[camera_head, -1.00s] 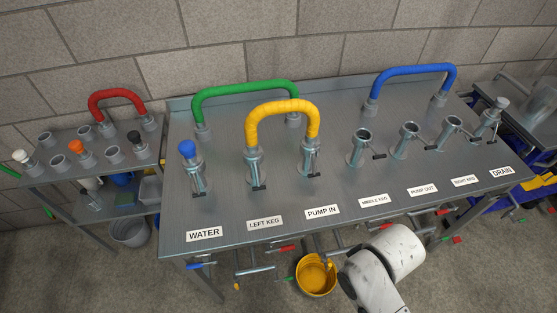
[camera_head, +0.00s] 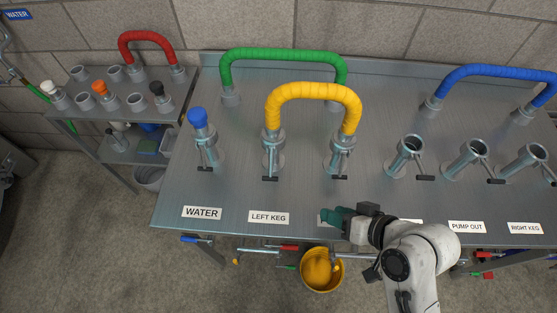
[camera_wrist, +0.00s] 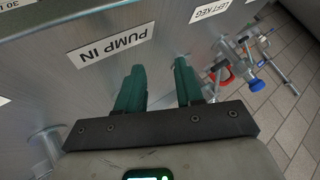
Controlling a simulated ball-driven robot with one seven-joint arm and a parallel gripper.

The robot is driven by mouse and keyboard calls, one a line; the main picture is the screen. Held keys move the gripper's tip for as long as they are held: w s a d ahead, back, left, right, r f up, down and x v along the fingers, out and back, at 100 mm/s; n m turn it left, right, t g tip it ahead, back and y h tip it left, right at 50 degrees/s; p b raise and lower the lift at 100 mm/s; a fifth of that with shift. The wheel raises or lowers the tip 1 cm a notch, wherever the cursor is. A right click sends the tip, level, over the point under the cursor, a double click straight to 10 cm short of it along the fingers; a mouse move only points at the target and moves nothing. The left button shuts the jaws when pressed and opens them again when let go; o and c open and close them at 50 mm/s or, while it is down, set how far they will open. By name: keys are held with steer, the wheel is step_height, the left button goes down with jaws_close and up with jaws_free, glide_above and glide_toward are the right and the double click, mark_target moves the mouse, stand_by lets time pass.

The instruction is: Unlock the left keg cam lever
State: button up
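The left keg port (camera_head: 274,150) stands upright behind the LEFT KEG label (camera_head: 268,218). One end of the yellow hose (camera_head: 313,90) sits on it; the other end is on the pump-in port (camera_head: 341,152). The left keg cam lever (camera_head: 270,178) shows as a thin arm with a black handle, hanging down the port's front. My gripper (camera_head: 326,215) is at the table's front edge, right of and in front of the lever, covering the PUMP IN label. In the wrist view, its green fingers (camera_wrist: 160,70) are apart and empty, beside the PUMP IN label (camera_wrist: 110,43).
The water port with a blue cap (camera_head: 198,118) stands left of the left keg port. Several open ports with levers stand at the right. The green hose (camera_head: 283,54) arches behind. Valves and a yellow bucket (camera_head: 321,270) are below the front edge.

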mark_target(271, 163)
steer(key=w+a+y, duration=0.1)
steer(key=w+a, duration=0.3)
steer(key=a, duration=0.1)
steer(key=w+a+r+t+y, duration=0.1)
steer(key=w+a+y, duration=0.1)
steer(key=w+a, duration=0.2)
steer(key=w+a+r+t+y+b, duration=0.1)
steer(key=w+a, duration=0.2)
steer(key=a, duration=0.4)
steer(key=shift+w+a+y, duration=0.35)
steer(key=shift+w+y, duration=0.05)
steer(key=shift+c, duration=0.2)
jaws_close()
